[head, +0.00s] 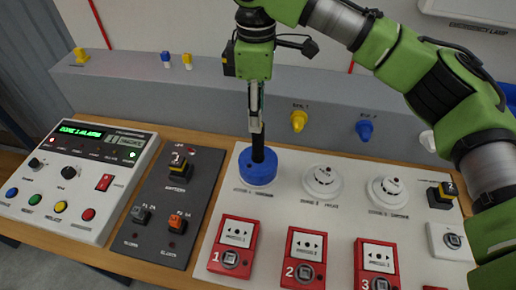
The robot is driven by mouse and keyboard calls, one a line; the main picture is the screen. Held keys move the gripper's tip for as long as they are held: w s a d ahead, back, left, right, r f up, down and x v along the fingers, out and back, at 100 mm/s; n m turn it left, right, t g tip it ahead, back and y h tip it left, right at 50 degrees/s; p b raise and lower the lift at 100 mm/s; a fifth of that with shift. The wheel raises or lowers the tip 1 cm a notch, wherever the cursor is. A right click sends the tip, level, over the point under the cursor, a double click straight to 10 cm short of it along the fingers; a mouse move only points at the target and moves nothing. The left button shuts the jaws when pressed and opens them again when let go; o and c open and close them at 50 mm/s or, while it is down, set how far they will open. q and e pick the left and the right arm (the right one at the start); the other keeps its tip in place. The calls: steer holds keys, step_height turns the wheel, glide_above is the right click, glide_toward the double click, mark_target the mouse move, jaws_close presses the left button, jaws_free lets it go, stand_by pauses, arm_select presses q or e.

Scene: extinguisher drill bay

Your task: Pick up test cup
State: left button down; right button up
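The test cup (258,172) is a blue cup with an upright black handle. It sits on the white panel over the leftmost detector position, in the middle of the head view. My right gripper (257,126) comes down from above, and its fingers are at the top of the handle. The fingers show nearly edge-on and overlap the handle, so I cannot tell whether they are closed on it. The detector under the cup is hidden. My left gripper is not in view.
Two white detectors (322,181) stand right of the cup, with red call points (233,246) in front. A dark switch panel (168,205) and an alarm console (80,178) are to the left. A grey ledge (190,95) with yellow and blue knobs runs behind.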

mark_target(259, 137)
step_height(259, 137, down, 3)
steer(key=shift+r, duration=0.1)
steer(key=shift+w+f, duration=0.15)
steer(key=shift+f, duration=0.45)
steer(key=shift+d+f+p, duration=0.1)
steer(key=shift+f+p, duration=0.25)
steer(key=shift+p, duration=0.15)
steer(key=f, duration=0.1)
steer(key=f+p, duration=0.1)
steer(key=f, duration=0.1)
steer(key=shift+d+f, duration=0.2)
steer(key=shift+f, duration=0.45)
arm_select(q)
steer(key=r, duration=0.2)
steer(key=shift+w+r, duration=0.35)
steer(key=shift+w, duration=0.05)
arm_select(e)
jaws_close()
